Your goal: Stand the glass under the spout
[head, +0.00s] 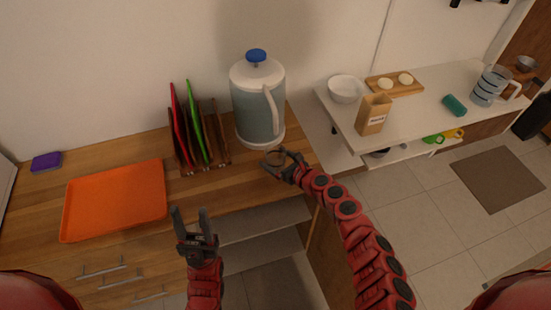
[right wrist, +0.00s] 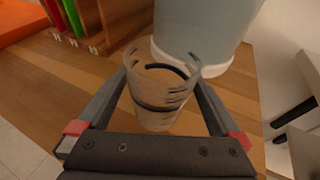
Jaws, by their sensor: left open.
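The dispenser (head: 257,108), a pale blue-grey jug with a white top and blue knob, stands at the counter's back right. A white curved part (head: 271,108) runs down its front; I cannot tell a spout apart from it. Its lower body (right wrist: 206,28) shows in the right wrist view. The clear glass (right wrist: 160,92) sits between my right gripper's fingers (right wrist: 162,80), which press on both its sides. In the head view my right gripper (head: 276,160) is just in front of the dispenser's base. I cannot tell whether the glass touches the counter. My left gripper (head: 190,217) is open and empty.
An orange tray (head: 115,200) and a rack with red and green boards (head: 195,130) are left of the dispenser. The counter (head: 240,185) ends just right of it. A white side table (head: 430,105) holds a bowl (head: 346,89), carton (head: 374,114) and measuring jug (head: 491,86).

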